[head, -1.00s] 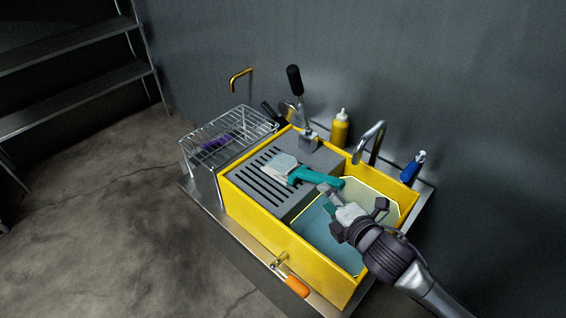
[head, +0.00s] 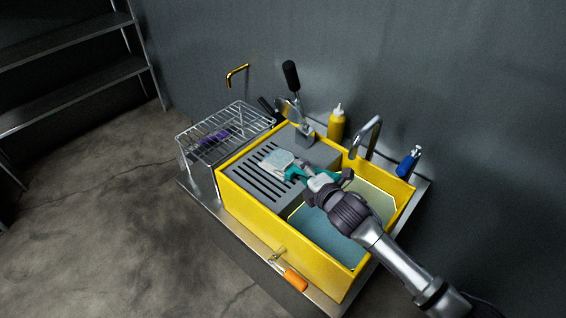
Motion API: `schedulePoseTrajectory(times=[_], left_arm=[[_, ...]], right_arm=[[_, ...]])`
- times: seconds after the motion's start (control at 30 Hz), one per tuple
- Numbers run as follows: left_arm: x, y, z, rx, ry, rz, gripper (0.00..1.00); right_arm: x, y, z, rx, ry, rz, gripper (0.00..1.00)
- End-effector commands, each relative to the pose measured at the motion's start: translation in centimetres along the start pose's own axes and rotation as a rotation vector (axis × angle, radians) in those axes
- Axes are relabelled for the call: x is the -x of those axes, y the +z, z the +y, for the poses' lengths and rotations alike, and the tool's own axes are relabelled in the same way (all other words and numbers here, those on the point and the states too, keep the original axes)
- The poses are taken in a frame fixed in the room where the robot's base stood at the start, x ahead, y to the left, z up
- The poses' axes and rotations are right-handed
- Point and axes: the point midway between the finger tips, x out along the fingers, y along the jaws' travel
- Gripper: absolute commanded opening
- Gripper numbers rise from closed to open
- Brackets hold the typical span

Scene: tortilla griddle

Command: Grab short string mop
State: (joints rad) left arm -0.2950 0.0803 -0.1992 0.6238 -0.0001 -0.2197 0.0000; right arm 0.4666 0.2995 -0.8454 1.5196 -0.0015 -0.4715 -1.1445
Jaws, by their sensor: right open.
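The short string mop, with a pale head (head: 277,160) and a teal handle (head: 296,174), lies on the grey slotted plate over the left part of the yellow basin. Its head points left and its handle runs right, toward the open part of the basin. My right gripper (head: 320,179) is open at the handle's right part and covers some of it. I cannot tell whether the fingers touch the handle. My left gripper is not in view.
The yellow basin (head: 283,237) has an open right part and a metal faucet (head: 371,130) behind. A yellow bottle (head: 336,125), a black-handled lever tool (head: 291,75) and a blue-handled item (head: 408,162) stand nearby. A wire rack (head: 215,133) is left; an orange handle (head: 295,279) lies in front.

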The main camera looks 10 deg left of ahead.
Motion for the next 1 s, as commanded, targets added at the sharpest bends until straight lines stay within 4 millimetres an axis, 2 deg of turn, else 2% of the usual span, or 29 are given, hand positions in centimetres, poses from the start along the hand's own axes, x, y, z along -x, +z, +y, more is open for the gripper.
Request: schedulePoseTrajectory(times=[0.07,0.1,0.4,0.77,1.0], left_arm=[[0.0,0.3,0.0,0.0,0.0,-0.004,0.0],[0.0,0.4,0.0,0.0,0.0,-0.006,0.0],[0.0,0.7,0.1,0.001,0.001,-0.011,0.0],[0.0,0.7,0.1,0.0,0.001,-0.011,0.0],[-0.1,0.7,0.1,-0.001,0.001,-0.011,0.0]], right_arm=[[0.0,0.0,0.0,0.0,0.0,0.0,0.52],[0.0,0.0,0.0,0.0,0.0,0.0,0.49],[0.1,0.0,0.0,0.0,-0.001,0.0,0.0],[0.1,0.0,0.1,0.0,0.001,0.0,0.0],[0.6,0.3,1.5,0.0,0.004,-0.001,0.0]])
